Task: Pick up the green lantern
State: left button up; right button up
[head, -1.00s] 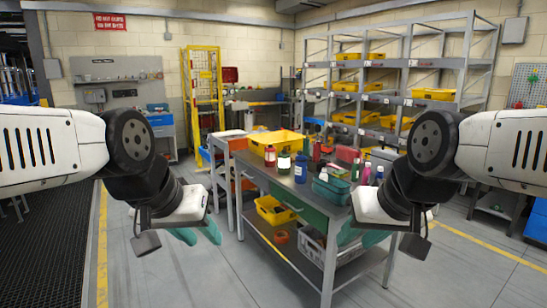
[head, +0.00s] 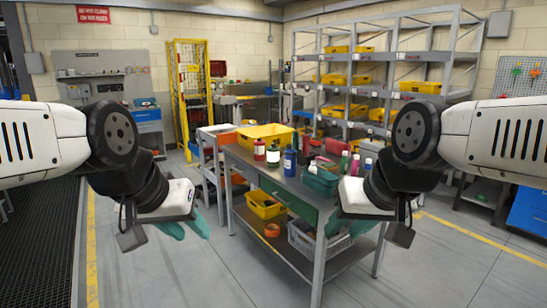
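I cannot make out a green lantern for certain. A dark bottle with a white label (head: 272,150) stands on the workbench (head: 262,176), between a red bottle (head: 259,151) and a blue bottle (head: 290,163). A small green bottle (head: 344,161) stands farther right, behind a teal basket (head: 321,181). My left gripper (head: 186,228) hangs in front of the bench's left side, its teal fingers apart and empty. My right gripper (head: 349,224) hangs before the bench's right front, fingers apart and empty, partly hidden by its own body.
A yellow bin (head: 265,134) sits on the bench's far end. A yellow bin (head: 266,208) and a grey crate (head: 310,240) are on the lower shelf. Racks with yellow bins (head: 420,87) stand behind. The floor in front left is clear. A dark conveyor (head: 40,240) runs at far left.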

aim_at(272, 162)
jog(key=i+l, duration=0.2)
jog(key=l, duration=0.15)
jog(key=i+l+u, duration=0.15)
jog(key=i+z, duration=0.1)
jog(key=z, duration=0.25)
jog(key=i+z, duration=0.15)
jog(key=z, duration=0.2)
jog(key=i+j+z, duration=0.1)
jog(key=z, duration=0.25)
jog(key=i+j+z, duration=0.25)
jog(key=j, duration=0.3)
jog(key=j+z, duration=0.3)
jog(key=j, duration=0.3)
jog(key=i+j+z, duration=0.25)
jog(key=j, duration=0.35)
jog(key=i+j+z, duration=0.15)
jog(key=j, duration=3.15)
